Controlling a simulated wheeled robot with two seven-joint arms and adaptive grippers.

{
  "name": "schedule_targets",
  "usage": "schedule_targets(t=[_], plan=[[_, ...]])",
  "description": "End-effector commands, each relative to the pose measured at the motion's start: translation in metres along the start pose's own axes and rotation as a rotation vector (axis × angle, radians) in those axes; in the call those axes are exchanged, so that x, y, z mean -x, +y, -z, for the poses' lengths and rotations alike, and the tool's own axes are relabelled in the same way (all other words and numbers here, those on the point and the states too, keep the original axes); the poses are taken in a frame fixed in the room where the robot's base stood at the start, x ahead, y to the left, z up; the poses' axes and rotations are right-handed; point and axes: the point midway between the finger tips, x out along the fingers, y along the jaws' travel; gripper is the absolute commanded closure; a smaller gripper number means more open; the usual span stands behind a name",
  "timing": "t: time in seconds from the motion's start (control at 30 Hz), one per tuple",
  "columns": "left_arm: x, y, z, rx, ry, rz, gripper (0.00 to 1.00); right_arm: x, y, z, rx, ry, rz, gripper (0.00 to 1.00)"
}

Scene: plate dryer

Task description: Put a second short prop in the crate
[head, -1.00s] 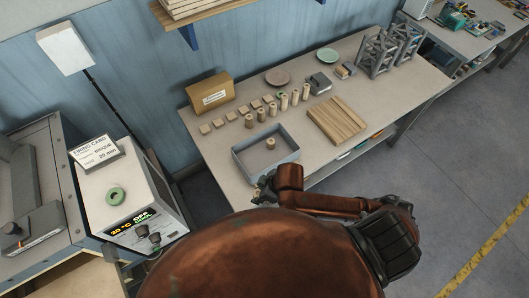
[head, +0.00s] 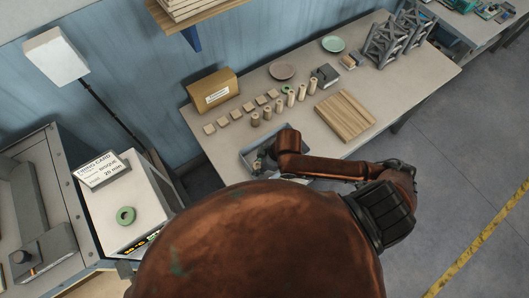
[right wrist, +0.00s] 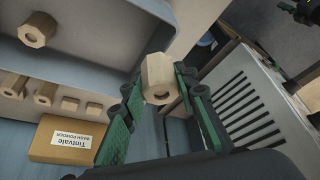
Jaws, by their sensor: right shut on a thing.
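My right gripper (head: 260,163) is at the near left part of the grey-blue crate (head: 247,153), and my arm hides much of the crate. Another short prop (right wrist: 37,29) stands inside the crate. Two more short props (head: 255,119) (head: 267,113) stand on the table behind the crate.
Taller props (head: 301,92) stand in the row, with small square tiles (head: 222,120) behind. A cardboard box (head: 213,91) is at the back left, a slatted wooden board (head: 345,115) to the right.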

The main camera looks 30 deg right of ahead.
Motion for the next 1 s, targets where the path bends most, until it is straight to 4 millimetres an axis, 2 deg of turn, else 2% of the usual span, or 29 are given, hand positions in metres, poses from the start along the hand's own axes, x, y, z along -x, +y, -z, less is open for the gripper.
schedule_targets(t=[0.03, 0.2, 0.4, 0.63, 0.73, 0.9, 1.0], plan=[[0.004, 0.001, -0.007, 0.002, -0.009, -0.001, 0.60, -0.003, 0.016, 0.000, 0.002, -0.004, -0.009, 0.99], [0.012, 0.002, -0.023, 0.006, -0.031, -0.002, 0.60, -0.020, 0.056, -0.002, 0.003, -0.002, -0.007, 0.99], [0.015, 0.000, -0.012, 0.003, -0.018, -0.001, 0.60, -0.055, 0.085, -0.014, 0.002, -0.002, -0.005, 0.99], [0.016, -0.001, 0.005, 0.000, 0.005, 0.000, 0.60, -0.072, 0.099, -0.021, 0.004, 0.000, -0.005, 0.99], [0.018, -0.001, 0.006, 0.000, 0.005, 0.001, 0.60, -0.080, 0.106, -0.024, 0.001, -0.001, -0.005, 0.99], [0.019, -0.001, 0.002, 0.000, 0.000, 0.000, 0.60, -0.102, 0.104, -0.034, 0.002, -0.001, -0.004, 0.99], [0.019, -0.001, -0.002, 0.001, -0.004, 0.000, 0.60, -0.106, 0.104, -0.035, 0.003, 0.000, -0.006, 0.99]])
